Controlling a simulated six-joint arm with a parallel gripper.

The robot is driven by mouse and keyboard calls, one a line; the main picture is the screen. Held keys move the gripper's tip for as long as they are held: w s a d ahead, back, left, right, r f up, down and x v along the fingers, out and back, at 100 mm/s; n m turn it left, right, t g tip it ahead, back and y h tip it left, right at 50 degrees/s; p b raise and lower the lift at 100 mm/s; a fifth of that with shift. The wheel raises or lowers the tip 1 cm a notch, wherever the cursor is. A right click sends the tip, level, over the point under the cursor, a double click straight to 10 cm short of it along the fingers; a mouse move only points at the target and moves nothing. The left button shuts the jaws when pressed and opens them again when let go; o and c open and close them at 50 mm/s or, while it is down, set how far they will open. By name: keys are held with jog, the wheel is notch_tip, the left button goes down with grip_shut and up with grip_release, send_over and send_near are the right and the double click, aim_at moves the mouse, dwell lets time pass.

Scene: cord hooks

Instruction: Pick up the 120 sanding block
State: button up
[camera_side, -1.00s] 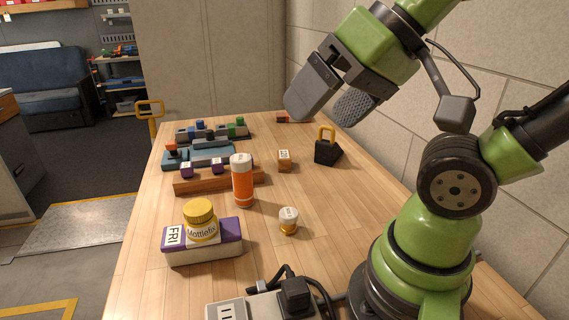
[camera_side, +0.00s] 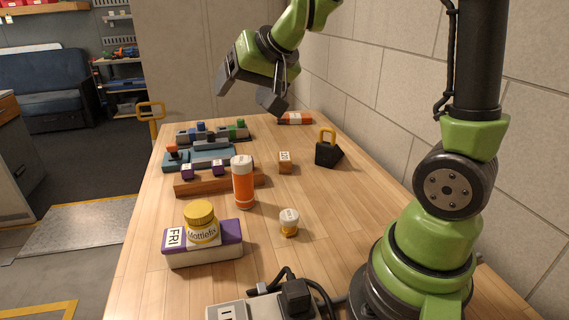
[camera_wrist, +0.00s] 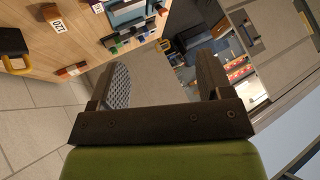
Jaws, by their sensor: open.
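The 120 sanding block (camera_side: 285,163) is a small brown block with a white label, standing on the wooden table right of the orange bottle. In the wrist view it lies at the upper left, where the label on the block (camera_wrist: 54,18) reads 120. My gripper (camera_side: 246,92) is open and empty, raised above the far end of the table, beyond the block and apart from it. In the wrist view nothing is between the fingers of my gripper (camera_wrist: 163,78); they face the floor and room past the table.
A black weight with a yellow handle (camera_side: 327,153) stands right of the block. An orange-red item (camera_side: 295,118) lies at the far edge. A wall borders the right.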

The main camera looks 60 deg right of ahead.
jog(key=w+d+f+m+g+h, duration=0.1)
jog(key=w+d+f+h, duration=0.15)
jog(key=d+f, duration=0.25)
jog(key=w+d+f+m+h, duration=0.1)
jog(key=w+d+f, duration=0.2)
jog(key=d+f, duration=0.15)
jog(key=m+g+h, duration=0.2)
jog(key=g+h, duration=0.1)
send_near(285, 157)
jog(key=w, duration=0.1)
jog(key=x, duration=0.5)
jog(key=shift+s+f, duration=0.2)
jog(key=shift+s, duration=0.05)
jog(key=shift+x, duration=2.95)
jog(key=shift+s, duration=0.15)
jog(key=c, duration=0.9)
jog(key=shift+c, duration=0.8)
jog(key=shift+r, duration=0.15)
